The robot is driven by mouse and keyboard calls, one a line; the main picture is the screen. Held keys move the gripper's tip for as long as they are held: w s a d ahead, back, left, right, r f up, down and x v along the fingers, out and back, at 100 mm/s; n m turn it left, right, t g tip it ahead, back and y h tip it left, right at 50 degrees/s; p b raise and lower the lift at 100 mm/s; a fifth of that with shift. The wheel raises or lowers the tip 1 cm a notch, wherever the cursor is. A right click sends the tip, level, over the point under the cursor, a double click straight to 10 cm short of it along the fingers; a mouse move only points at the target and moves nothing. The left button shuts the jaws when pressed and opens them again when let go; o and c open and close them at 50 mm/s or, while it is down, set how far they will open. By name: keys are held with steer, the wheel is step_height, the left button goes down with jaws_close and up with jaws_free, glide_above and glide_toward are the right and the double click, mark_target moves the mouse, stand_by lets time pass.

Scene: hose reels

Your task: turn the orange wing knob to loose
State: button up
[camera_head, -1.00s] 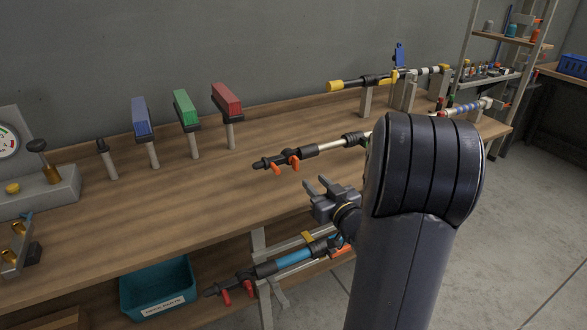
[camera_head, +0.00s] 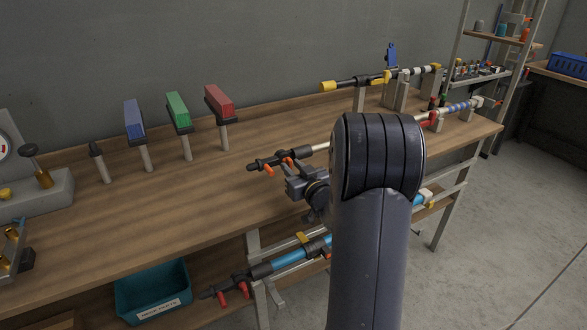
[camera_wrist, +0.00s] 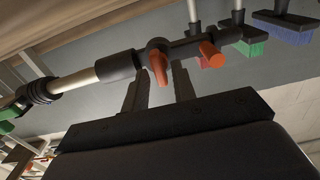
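The orange wing knob (camera_wrist: 158,62) sits on the black fitting of a silver tube, beside a second orange part (camera_wrist: 210,52) that looks like a short stub. In the head view, two orange parts show on this fitting, one at its left (camera_head: 267,169) and one close to my gripper (camera_head: 289,172).
Blue (camera_head: 134,120), green (camera_head: 179,111) and red (camera_head: 219,103) brush-like blocks stand on posts on the wooden bench (camera_head: 190,205). A blue hose fitting (camera_head: 290,258) is below the bench edge. A teal bin (camera_head: 152,292) stands lower left. The bench's left middle is clear.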

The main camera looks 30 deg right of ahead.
jaws_close()
steer(key=shift+f+b, duration=0.15)
steer(key=shift+b, duration=0.3)
steer(key=n+b, duration=0.3)
steer(key=shift+f+b, duration=0.15)
steer(key=shift+b, duration=0.25)
steer(key=n+b, duration=0.6)
steer(key=b, duration=0.1)
steer(key=shift+a, duration=0.15)
steer(key=n+b, duration=0.5)
steer(key=n, duration=0.1)
steer(key=shift+f+n+b, duration=0.1)
steer(key=shift+n+b, duration=0.2)
steer(key=shift+n, duration=0.1)
steer(key=n+b, duration=0.4)
steer(key=n, duration=0.1)
steer(key=shift+n, duration=0.3)
